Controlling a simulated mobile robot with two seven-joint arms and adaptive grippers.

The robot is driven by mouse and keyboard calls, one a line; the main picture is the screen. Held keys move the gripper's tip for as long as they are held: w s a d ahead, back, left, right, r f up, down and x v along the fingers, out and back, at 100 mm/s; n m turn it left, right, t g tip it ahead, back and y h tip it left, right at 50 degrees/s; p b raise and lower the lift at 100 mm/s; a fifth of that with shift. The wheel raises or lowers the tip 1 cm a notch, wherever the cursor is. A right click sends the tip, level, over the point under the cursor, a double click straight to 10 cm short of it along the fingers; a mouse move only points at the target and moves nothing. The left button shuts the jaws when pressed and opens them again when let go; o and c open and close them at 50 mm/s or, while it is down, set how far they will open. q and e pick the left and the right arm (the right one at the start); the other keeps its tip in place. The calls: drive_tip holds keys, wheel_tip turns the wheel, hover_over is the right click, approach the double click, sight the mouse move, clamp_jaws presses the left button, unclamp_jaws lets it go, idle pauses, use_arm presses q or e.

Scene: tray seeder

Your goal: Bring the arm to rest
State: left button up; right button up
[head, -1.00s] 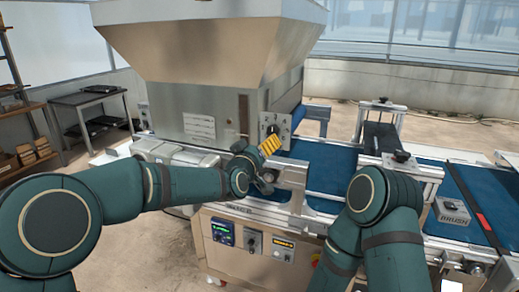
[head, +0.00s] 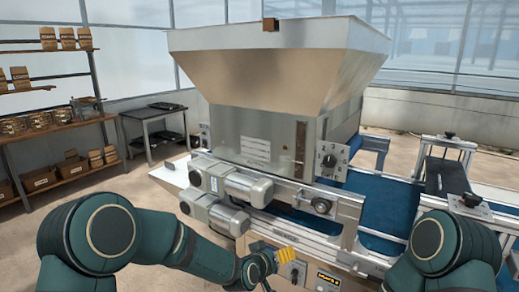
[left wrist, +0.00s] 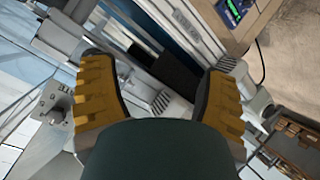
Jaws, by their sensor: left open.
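My left arm (head: 150,235) comes in from the left of the head view, bent, with its forearm reaching toward the seeder's front. My left gripper (head: 272,262) is low in front of the seeder, near its control panel. In the left wrist view its two yellow ridged fingers (left wrist: 158,100) stand wide apart with nothing between them. My right arm (head: 445,255) shows only as a bent part at the lower right; its gripper is out of the frame.
The tray seeder (head: 255,135) with its metal hopper (head: 270,70) fills the middle. A dial plate (head: 330,160) is on its side. A blue conveyor belt (head: 390,205) runs right.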

use_arm(q)
drive_tip(key=s+a+f+g+y, duration=0.1)
drive_tip(key=s+a+f+g, duration=0.1)
drive_tip(key=s+a+f, duration=0.4)
drive_tip(key=s+a+f+g+y, duration=0.1)
drive_tip(key=s+a+f+g, duration=0.1)
drive_tip(key=s+f, duration=0.4)
drive_tip(key=s+a+f+g, duration=0.2)
drive_tip(key=s+a+f, duration=0.1)
drive_tip(key=s, duration=0.5)
drive_tip(key=s+a+f+n+g, duration=0.1)
drive_tip(key=s+a+f+g, duration=0.2)
drive_tip(key=s, duration=0.6)
wheel_tip(320, 180, down, 3)
drive_tip(key=shift+a+r+y, duration=0.1)
drive_tip(key=shift+a+y, duration=0.3)
drive_tip(key=shift+a, duration=0.3)
